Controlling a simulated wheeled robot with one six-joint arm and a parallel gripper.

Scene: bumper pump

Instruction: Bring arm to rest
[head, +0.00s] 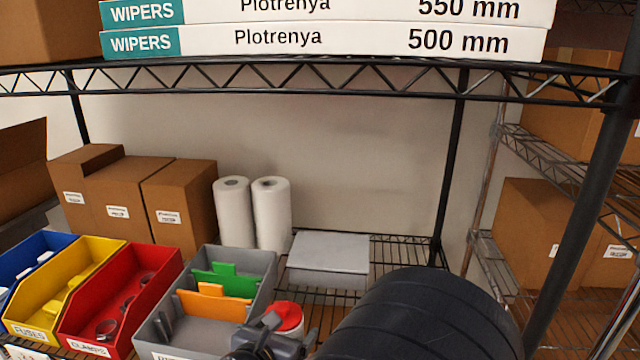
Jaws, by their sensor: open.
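My gripper (268,338) is at the bottom centre of the head view, in front of the grey bin, partly cut off by the lower edge. Its jaws are open and I see nothing held in them. My dark arm fills the lower right of the view and hides part of the shelf behind it. A white item with a red top (288,317) shows just behind my gripper, partly hidden by it.
Blue (28,262), yellow (66,285), red (122,300) and grey (160,322) bins line the wire shelf's front left. Cartons (180,200), white rolls (271,213) and a grey box (328,262) stand behind. Wiper boxes (330,40) lie above. A black post (577,200) stands right.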

